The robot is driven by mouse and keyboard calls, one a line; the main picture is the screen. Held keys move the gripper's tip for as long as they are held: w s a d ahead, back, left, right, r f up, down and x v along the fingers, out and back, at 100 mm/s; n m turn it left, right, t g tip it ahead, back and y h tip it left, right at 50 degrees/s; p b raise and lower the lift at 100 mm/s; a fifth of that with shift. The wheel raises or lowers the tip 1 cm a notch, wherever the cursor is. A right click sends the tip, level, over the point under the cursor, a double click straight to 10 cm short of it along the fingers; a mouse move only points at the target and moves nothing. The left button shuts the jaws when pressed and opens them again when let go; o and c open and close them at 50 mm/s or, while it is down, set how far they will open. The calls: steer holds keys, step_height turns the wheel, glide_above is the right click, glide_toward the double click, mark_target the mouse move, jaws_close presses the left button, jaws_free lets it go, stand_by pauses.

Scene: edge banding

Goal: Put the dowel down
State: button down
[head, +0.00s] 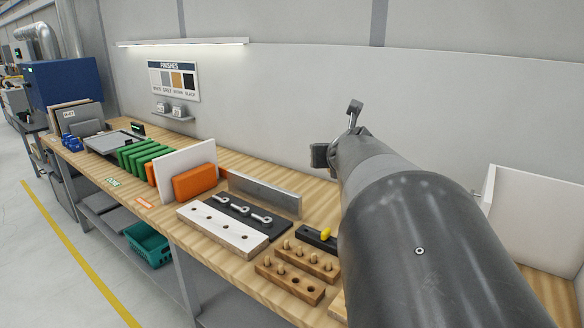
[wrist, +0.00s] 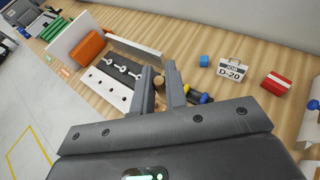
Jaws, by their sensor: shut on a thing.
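In the wrist view my gripper (wrist: 160,80) has its two fingers close together, with a small tan round end, the dowel (wrist: 158,79), between them. The fingers hide most of the dowel. In the head view my arm hides the fingertips and the dowel. Two wooden dowel blocks stand near the front edge of the bench. The back block (head: 307,262) has several upright pegs. The front block (head: 289,282) has pegs at its left and open holes at its right.
A pale board with holes (head: 222,229) and a black tray with metal fittings (head: 246,220) lie left of the blocks. Orange blocks (head: 195,183) stand farther left.

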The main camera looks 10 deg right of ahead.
steer(key=s+d+f+m+g+h, duration=0.25)
steer(key=s+d+f, duration=0.3)
steer(key=d, duration=0.65)
steer(key=s+d+f+m+g+h, duration=0.1)
steer(key=s+d+f+m+h, duration=0.4)
steer(key=d, duration=0.7)
steer(key=s+d+f+m+g+h, duration=0.25)
steer(key=s+d, duration=0.45)
steer(key=d, duration=0.5)
steer(key=d+f+m+g+h, duration=0.2)
steer(key=d+f+m+g, duration=0.15)
steer(key=d, duration=0.55)
steer(key=s+d+f+m+g, duration=0.2)
steer(key=d+f+m+g, duration=0.3)
steer(key=d+f, duration=0.15)
steer(key=shift+n+h, duration=0.25)
steer(key=shift+h, duration=0.05)
steer(key=f, duration=0.9)
steer(key=shift+d+f, duration=0.2)
steer(key=shift+f, duration=0.1)
steer(key=shift+f, duration=0.5)
steer(key=c, duration=1.5)
jaws_free()
steer(key=shift+o, duration=0.2)
